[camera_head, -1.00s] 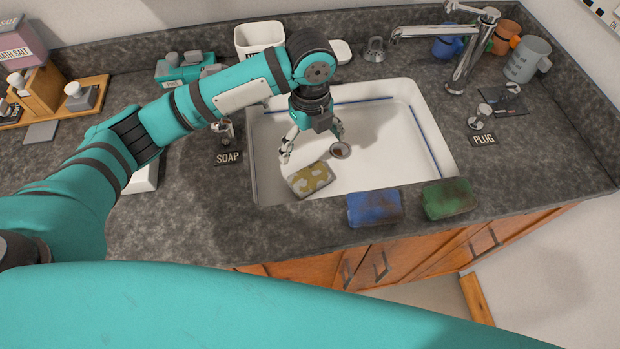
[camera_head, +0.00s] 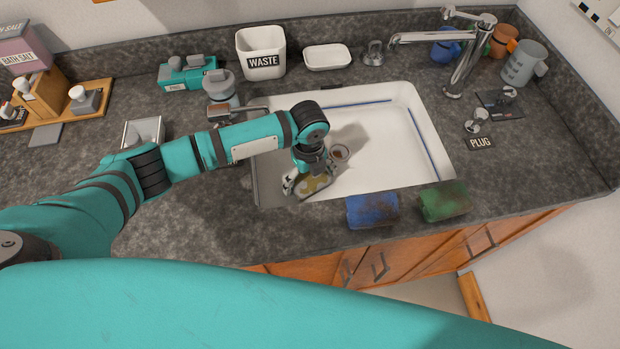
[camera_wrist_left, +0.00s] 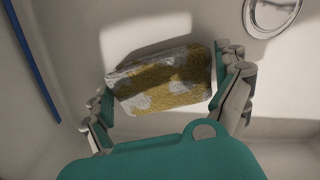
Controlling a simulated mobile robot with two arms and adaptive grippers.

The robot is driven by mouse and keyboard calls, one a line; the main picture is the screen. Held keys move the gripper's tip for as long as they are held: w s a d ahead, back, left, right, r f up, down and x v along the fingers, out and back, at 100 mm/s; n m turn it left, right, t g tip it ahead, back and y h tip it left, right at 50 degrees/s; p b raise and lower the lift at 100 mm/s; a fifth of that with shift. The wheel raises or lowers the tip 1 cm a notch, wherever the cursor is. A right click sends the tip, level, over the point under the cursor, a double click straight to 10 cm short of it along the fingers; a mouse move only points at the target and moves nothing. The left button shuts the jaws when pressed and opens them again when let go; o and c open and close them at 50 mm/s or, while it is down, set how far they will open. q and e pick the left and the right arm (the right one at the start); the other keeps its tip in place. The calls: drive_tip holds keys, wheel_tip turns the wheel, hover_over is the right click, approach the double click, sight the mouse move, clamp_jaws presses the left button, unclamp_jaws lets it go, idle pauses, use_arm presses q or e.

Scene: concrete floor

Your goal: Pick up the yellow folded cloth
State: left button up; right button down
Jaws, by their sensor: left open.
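The yellow folded cloth (camera_head: 317,183), patched with pale grey, lies in the white sink basin (camera_head: 385,165) near its front left corner. It fills the middle of the left wrist view (camera_wrist_left: 165,80). My left gripper (camera_head: 305,187) is down in the basin over the cloth and partly hides it in the head view. In the left wrist view my left gripper (camera_wrist_left: 165,88) is open, with one finger beside each short end of the cloth. Whether the fingers touch the cloth is hard to tell. My right gripper is not in view.
The drain (camera_head: 340,153) sits just right of the gripper. The tap (camera_head: 462,62) stands at the back right, and a white waste bin (camera_head: 262,50) behind the sink.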

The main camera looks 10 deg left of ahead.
use_arm(q)
drive_tip(key=c, duration=0.9)
wheel_tip(320, 180, up, 10)
drive_tip(key=shift+f+b, duration=0.1)
drive_tip(key=shift+b, duration=0.4)
wheel_tip(320, 180, up, 7)
drive_tip(key=p, duration=0.5)
hover_over(309, 177)
drive_tip(key=shift+s+a+r+n+b, duration=0.8)
drive_tip(key=shift+s+a+n, duration=0.8)
drive_tip(key=shift+n, duration=2.9)
drive_tip(key=shift+s+a+r+n+b, duration=0.75)
drive_tip(key=shift+s+a+n, duration=0.85)
drive_tip(key=shift+n, duration=2.9)
drive_tip(key=shift+s+a+r+n+b, duration=0.55)
drive_tip(key=shift+s+a+n+b, duration=0.95)
drive_tip(key=shift+n, duration=3)
drive_tip(key=shift+s+d+p, duration=0.2)
drive_tip(key=shift+s+p, duration=0.2)
drive_tip(key=shift+p, duration=0.15)
